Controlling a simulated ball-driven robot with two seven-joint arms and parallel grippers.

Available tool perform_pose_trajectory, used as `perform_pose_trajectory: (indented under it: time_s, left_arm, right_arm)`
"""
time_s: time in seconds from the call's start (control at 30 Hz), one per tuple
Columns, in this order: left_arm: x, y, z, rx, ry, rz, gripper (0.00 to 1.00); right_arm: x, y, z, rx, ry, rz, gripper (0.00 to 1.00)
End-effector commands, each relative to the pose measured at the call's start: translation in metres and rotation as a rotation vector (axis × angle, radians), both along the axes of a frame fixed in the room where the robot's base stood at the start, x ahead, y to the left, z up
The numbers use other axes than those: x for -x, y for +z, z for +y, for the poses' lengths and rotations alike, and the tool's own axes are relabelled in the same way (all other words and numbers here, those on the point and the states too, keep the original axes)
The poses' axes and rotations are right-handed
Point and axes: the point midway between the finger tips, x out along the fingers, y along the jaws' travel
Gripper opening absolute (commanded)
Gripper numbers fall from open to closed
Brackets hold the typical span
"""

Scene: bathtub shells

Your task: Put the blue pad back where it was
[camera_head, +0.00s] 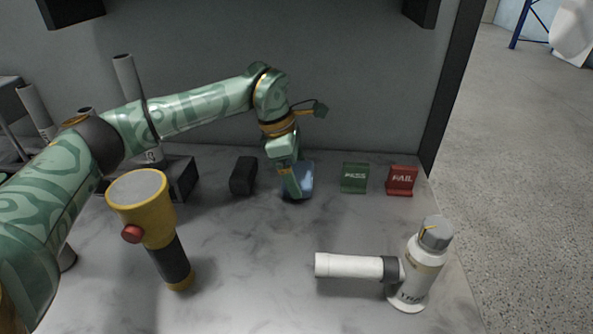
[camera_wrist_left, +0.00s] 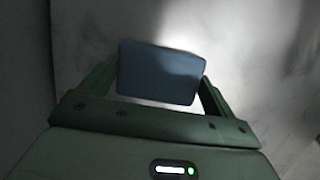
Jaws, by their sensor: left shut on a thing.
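The blue pad (camera_head: 307,176) is at the back middle of the marble-look table, partly hidden behind my left gripper (camera_head: 295,192) in the head view. In the left wrist view the blue pad (camera_wrist_left: 161,73) sits between the two fingers of my left gripper (camera_wrist_left: 158,90), which is shut on it. The gripper points down close to the tabletop. I cannot tell whether the pad touches the table. My right gripper does not show in either view.
A black block (camera_head: 243,175) stands just left of the gripper. Green PASS (camera_head: 354,178) and red FAIL (camera_head: 401,180) blocks stand to the right. A yellow tool (camera_head: 150,220) is front left, a white tool (camera_head: 410,275) front right. The front middle of the table is clear.

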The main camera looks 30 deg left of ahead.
Motion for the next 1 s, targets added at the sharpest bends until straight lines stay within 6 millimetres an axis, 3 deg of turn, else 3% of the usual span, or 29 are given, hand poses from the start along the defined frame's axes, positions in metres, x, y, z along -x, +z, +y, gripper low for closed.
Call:
perform_pose_trajectory:
  time_s: [0.17,0.2,0.47,0.6,0.8,1.0]
  left_arm:
    - [0.0,-0.003,0.0,0.0,0.001,0.002,0.69]
    - [0.0,-0.003,0.0,0.0,0.001,0.002,1.0]
    - [0.0,-0.004,0.0,0.0,0.001,0.002,1.0]
    - [-0.001,-0.009,0.001,0.0,0.001,0.004,1.0]
    - [0.003,0.059,0.01,-0.001,0.003,-0.01,1.0]
    - [0.008,0.096,0.021,0.0,0.001,-0.005,1.0]
  right_arm:
    - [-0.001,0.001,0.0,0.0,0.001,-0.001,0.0]
    - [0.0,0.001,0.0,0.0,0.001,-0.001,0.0]
    - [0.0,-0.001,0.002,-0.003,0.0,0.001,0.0]
    - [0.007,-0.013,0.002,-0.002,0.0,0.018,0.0]
    - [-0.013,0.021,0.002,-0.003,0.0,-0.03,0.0]
    - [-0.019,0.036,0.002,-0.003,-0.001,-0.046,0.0]
